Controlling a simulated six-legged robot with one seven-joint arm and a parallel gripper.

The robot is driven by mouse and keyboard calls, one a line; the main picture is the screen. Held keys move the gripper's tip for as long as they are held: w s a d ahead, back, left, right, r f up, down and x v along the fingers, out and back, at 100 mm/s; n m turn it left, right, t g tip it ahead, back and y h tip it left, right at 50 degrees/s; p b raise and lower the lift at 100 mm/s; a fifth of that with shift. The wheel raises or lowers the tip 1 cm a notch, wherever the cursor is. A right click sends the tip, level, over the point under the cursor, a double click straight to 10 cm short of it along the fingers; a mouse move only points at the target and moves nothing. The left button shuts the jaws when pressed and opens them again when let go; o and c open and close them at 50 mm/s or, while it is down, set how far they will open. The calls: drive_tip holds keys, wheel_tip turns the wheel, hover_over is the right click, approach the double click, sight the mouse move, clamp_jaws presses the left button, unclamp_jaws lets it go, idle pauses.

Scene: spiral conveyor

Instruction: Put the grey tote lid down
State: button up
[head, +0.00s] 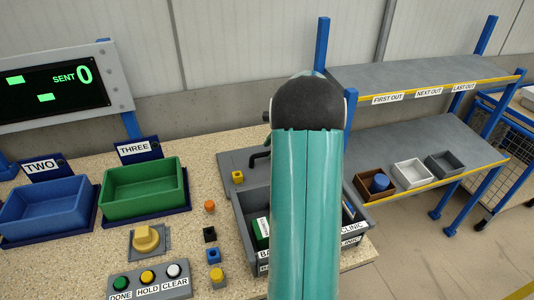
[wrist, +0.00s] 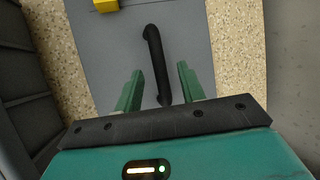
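The grey tote lid (head: 228,160) lies flat on the speckled worktop behind the grey tote (head: 244,222), partly hidden by my arm in the head view. Its black bar handle (head: 259,158) stands up from it. In the wrist view the lid (wrist: 190,30) fills the middle, with the handle (wrist: 155,55) running between my fingers. My gripper (wrist: 160,70) is open, one green finger on each side of the handle, with a gap on both sides. My arm hides the gripper in the head view. A small yellow block (head: 237,177) sits on the lid.
The open tote holds labelled items. Orange (head: 209,206), black (head: 210,234), blue (head: 214,257) and yellow (head: 217,276) blocks stand left of it. A green bin (head: 143,205), blue bin (head: 45,220) and button panel (head: 150,284) are further left. A shelf rack (head: 430,140) stands right.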

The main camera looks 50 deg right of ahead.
drive_tip(key=v, duration=0.8)
drive_tip(key=a+r+n+g+h, duration=0.1)
drive_tip(key=a+r+n, duration=0.35)
drive_tip(key=a, duration=0.75)
drive_tip(key=a+r+n, duration=0.4)
drive_tip(key=a+n, duration=0.2)
drive_tip(key=a, duration=0.7)
drive_tip(key=s+a+n+t+h, duration=0.1)
drive_tip(key=s+a+n+h, duration=0.1)
drive_tip(key=s+a+n, duration=1)
drive_tip(key=s+a+f, duration=0.1)
drive_tip(key=s+a, duration=0.1)
drive_tip(key=a, duration=0.4)
drive_tip(key=shift+s+a, duration=0.2)
drive_tip(key=shift+a, duration=0.05)
drive_tip(key=shift+n, duration=0.25)
